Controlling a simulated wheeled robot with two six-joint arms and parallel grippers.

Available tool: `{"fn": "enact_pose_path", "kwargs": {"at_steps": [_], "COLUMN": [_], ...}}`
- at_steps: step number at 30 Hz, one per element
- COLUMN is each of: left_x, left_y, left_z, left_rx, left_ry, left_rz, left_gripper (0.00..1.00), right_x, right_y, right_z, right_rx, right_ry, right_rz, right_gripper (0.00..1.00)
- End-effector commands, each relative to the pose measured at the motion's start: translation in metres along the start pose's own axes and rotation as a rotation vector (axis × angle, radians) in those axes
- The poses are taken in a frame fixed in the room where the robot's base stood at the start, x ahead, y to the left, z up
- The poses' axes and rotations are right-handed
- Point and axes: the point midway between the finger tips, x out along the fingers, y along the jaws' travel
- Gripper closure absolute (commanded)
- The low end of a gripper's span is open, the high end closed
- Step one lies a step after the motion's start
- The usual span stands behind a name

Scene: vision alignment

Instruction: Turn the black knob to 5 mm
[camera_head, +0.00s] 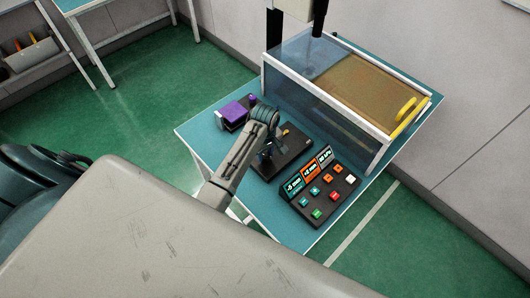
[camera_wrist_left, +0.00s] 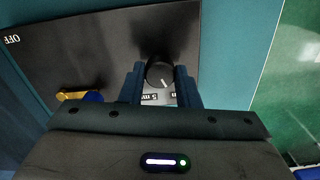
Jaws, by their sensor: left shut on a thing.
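The black knob (camera_wrist_left: 160,74) sits on a dark panel (camera_wrist_left: 100,45) in the left wrist view, with a short white mark pointing down toward the picture's bottom. White lettering that includes "mm" shows just below it, partly hidden. My left gripper (camera_wrist_left: 160,88) has a finger on each side of the knob and is shut on it. In the head view my left gripper (camera_head: 267,150) is over the dark base plate (camera_head: 293,154), and the arm hides the knob there. My right gripper is not in view.
A black console (camera_head: 322,192) with lit displays and several coloured buttons stands nearby on the teal table (camera_head: 258,211). A purple block device (camera_head: 233,112) is behind my left gripper. A clear-walled enclosure (camera_head: 330,104) is at the back right. A yellow-and-blue part (camera_wrist_left: 80,96) is left of the knob.

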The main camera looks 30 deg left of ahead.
Motion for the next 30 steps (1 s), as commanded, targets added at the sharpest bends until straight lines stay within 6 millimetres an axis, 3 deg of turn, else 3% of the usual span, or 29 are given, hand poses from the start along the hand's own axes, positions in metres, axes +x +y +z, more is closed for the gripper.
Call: {"fn": "enact_pose_path", "kwargs": {"at_steps": [21,30], "left_x": [-0.0005,-0.0006], "left_y": [0.0008,0.0009], "left_z": [0.0002,0.0002], "left_rx": [0.638,0.836], "left_ry": [0.0,0.0], "left_rz": [0.001,0.001], "left_gripper": [0.94,0.94], "right_x": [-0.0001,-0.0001], "right_y": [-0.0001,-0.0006], "right_z": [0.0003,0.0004], "right_rx": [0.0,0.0], "right_ry": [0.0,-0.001], "right_rz": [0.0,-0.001], "right_gripper": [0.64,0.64]}}
